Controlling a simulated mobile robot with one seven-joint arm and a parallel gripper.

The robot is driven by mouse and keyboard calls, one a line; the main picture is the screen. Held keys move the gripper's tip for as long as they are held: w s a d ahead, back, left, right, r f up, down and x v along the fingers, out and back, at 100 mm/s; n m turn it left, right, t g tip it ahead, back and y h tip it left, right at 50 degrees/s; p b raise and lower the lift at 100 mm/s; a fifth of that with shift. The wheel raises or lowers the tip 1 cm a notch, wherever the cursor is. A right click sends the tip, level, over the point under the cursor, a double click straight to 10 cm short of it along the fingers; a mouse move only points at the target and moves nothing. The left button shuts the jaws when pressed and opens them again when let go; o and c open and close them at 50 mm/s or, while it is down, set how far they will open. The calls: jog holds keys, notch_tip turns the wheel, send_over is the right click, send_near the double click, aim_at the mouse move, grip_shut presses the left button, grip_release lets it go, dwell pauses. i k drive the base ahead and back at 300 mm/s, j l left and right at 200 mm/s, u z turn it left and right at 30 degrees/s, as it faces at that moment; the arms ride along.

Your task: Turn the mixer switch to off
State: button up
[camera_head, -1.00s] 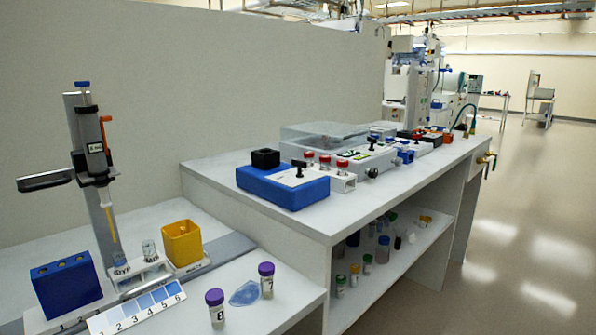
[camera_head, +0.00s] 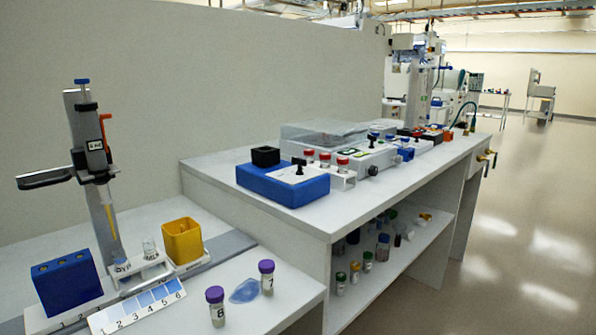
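A blue box (camera_head: 300,193) with a black cup-like top (camera_head: 265,157) at its back left stands near the front left end of the raised white bench; it looks like the mixer. A white panel (camera_head: 288,175) lies on its top, with a small black switch knob (camera_head: 299,166) standing up from it. The knob is too small to tell which position it is set to. My gripper is not in view, and nothing of mine is seen touching the mixer.
Red-capped vials in a white rack (camera_head: 343,180) stand just right of the mixer. A clear-lidded device (camera_head: 322,133) is behind. At lower left are a pipette stand (camera_head: 107,225), blue block (camera_head: 66,285), yellow cup (camera_head: 183,241) and purple-capped vials (camera_head: 266,280). Floor at right is clear.

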aim_at(296, 160)
jog(key=i+l+z, duration=0.35)
jog(key=i+z, duration=0.4)
jog(key=i, duration=0.15)
